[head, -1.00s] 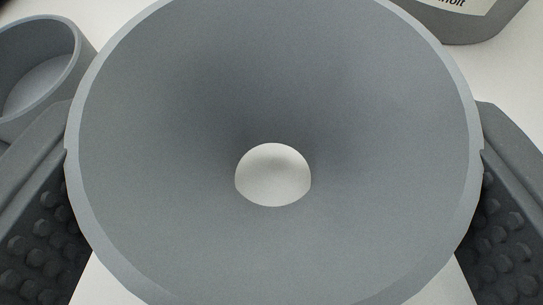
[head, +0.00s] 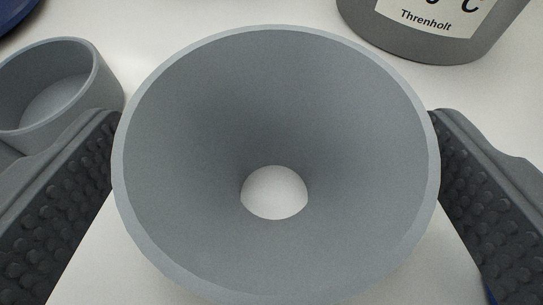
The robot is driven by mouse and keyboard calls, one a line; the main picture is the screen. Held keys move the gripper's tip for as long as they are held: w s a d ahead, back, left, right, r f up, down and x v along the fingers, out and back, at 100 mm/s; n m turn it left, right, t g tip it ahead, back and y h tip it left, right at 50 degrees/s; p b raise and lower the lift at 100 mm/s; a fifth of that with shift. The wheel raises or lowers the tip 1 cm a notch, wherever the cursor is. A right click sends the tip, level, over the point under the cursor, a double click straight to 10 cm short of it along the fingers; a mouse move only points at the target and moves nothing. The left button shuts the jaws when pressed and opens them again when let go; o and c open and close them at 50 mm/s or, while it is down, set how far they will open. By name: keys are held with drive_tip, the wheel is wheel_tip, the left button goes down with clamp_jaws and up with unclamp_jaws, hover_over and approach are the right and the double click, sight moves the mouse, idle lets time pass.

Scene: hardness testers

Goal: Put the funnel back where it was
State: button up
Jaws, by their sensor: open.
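The grey funnel (head: 190,160) fills the middle of the head view, wide mouth toward the camera. Through its round lower hole a pale surface shows. My gripper (head: 275,150) is open, with one dark studded finger on each side of the funnel. The left finger's tip is close to the funnel's left rim and the right finger's tip is close to its right rim. I cannot tell whether either finger touches the rim. The funnel's underside and spout are hidden.
A grey round cup (head: 50,115) stands at the left, close to the left finger. A grey container with a white label reading "Threnholt" (head: 430,45) stands at the top right. A dark blue edge (head: 14,10) shows at the top left. White surface lies between them.

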drive_tip(key=p+v, duration=0.1)
drive_tip(key=v, duration=0.9)
drive_tip(key=shift+s+r, duration=0.2)
drive_tip(key=shift+s, duration=0.1)
drive_tip(key=shift+w+r, duration=0.1)
wheel_tip(320, 180, up, 16)
drive_tip(key=y, duration=0.4)
hover_over(294, 251)
drive_tip(key=w+d+r+y, duration=0.1)
drive_tip(key=d+r, duration=0.3)
drive_tip(key=r, duration=0.4)
drive_tip(key=w+d+r, duration=0.1)
drive_tip(key=d+r, duration=0.2)
drive_tip(key=r, duration=0.4)
drive_tip(key=s+d+r+n, duration=0.1)
drive_tip(key=s+d+r, duration=0.2)
drive_tip(key=d+r, duration=1)
drive_tip(key=s+d+r+t+h, duration=0.1)
drive_tip(key=s+d+r+h, duration=0.1)
drive_tip(key=s+d+r, duration=0.3)
drive_tip(key=s+d+r+m+h, duration=0.1)
drive_tip(key=s+d+r+h, duration=0.2)
drive_tip(key=d, duration=0.9)
wheel_tip(294, 251, up, 4)
drive_tip(key=shift+s+d+r+t, duration=0.25)
drive_tip(key=shift+s+t, duration=0.15)
drive_tip(key=shift+s, duration=0.85)
